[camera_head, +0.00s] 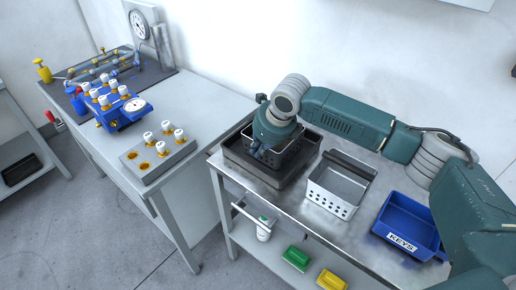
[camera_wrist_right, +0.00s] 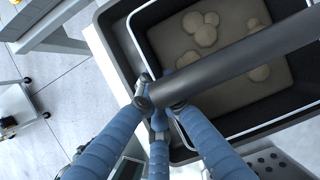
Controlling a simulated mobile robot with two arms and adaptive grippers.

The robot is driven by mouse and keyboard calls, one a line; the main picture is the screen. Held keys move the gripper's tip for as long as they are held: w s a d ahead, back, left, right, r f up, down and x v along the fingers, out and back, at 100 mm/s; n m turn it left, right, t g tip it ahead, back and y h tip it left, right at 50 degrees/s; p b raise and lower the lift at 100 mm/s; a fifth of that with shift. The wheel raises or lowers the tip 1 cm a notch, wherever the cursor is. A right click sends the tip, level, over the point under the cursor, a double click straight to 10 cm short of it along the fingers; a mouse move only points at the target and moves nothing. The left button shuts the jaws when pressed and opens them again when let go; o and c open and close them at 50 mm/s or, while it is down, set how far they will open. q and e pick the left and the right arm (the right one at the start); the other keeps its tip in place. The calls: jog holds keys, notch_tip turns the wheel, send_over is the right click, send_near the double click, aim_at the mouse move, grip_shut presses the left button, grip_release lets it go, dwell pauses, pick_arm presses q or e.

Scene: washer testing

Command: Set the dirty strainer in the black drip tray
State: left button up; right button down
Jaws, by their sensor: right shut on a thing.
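The dirty strainer (camera_head: 287,157) is a dark basket with a thick bar handle, and brown lumps lie on its floor (camera_wrist_right: 225,35) in the right wrist view. It is over or inside the black drip tray (camera_head: 238,160) at the back of the metal table. I cannot tell whether it rests on the tray's floor. The tray's rim (camera_wrist_right: 104,22) runs around the strainer in the wrist view. My right gripper (camera_head: 262,151) is shut on the strainer's handle (camera_wrist_right: 240,65), with its blue fingers (camera_wrist_right: 158,98) around the near end. My left gripper is not in view.
A light perforated basket (camera_head: 340,183) with a dark handle stands right of the drip tray, then a blue KEYS bin (camera_head: 411,226). Green (camera_head: 296,258) and yellow (camera_head: 331,280) items sit on the shelf below. A bench (camera_head: 195,95) with valve fixtures stands left.

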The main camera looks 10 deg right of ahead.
jog(key=c, duration=1.9)
grip_release()
jog(key=b+v, duration=0.1)
jog(key=v, duration=1.1)
